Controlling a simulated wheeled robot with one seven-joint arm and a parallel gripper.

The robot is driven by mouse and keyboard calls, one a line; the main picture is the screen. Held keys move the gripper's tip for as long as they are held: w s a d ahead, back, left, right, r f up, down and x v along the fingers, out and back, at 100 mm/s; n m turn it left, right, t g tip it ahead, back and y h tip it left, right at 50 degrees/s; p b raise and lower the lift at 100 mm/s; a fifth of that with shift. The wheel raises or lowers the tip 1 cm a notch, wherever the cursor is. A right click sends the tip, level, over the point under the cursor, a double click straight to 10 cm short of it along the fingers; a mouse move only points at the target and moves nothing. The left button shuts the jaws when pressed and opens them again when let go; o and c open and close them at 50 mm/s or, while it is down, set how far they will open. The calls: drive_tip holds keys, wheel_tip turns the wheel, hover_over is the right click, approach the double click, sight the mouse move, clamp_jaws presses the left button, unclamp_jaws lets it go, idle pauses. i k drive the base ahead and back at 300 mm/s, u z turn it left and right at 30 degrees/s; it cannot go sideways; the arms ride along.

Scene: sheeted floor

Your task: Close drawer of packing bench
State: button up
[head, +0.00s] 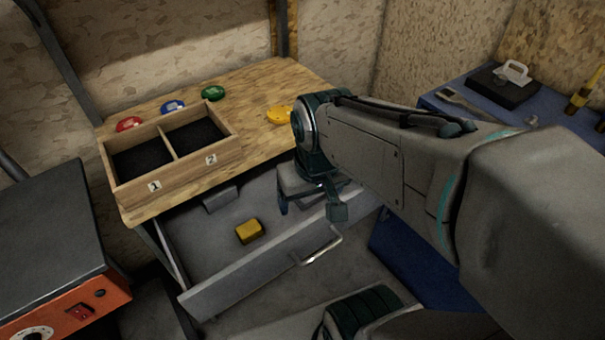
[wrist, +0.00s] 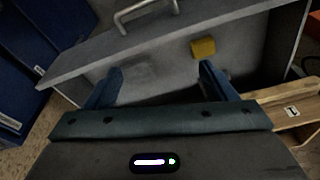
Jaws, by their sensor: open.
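The packing bench (head: 262,82) has a wooden top, and its grey drawer (head: 245,272) stands pulled out below it. The drawer's bar handle (head: 318,250) is on the front panel; it also shows at the top of the wrist view (wrist: 146,14). A yellow block (head: 249,231) lies inside the drawer, and it also shows in the wrist view (wrist: 203,47). My gripper (head: 312,211) is open and empty, above the right part of the open drawer, on the bench side of the front panel. In the wrist view its two fingers (wrist: 162,80) point down toward the drawer interior.
A wooden two-compartment box (head: 180,183) sits on the bench top, with red, blue, green and yellow round items around it. A blue table (head: 455,92) with tools stands at the right. An orange and black machine (head: 60,290) stands at the left.

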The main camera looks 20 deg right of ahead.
sight(214, 270)
drive_tip(key=z, duration=0.55)
drive_tip(key=k, duration=1.3)
drive_tip(key=z, duration=0.65)
drive_tip(key=i, duration=0.6)
drive_tip(key=u, duration=0.05)
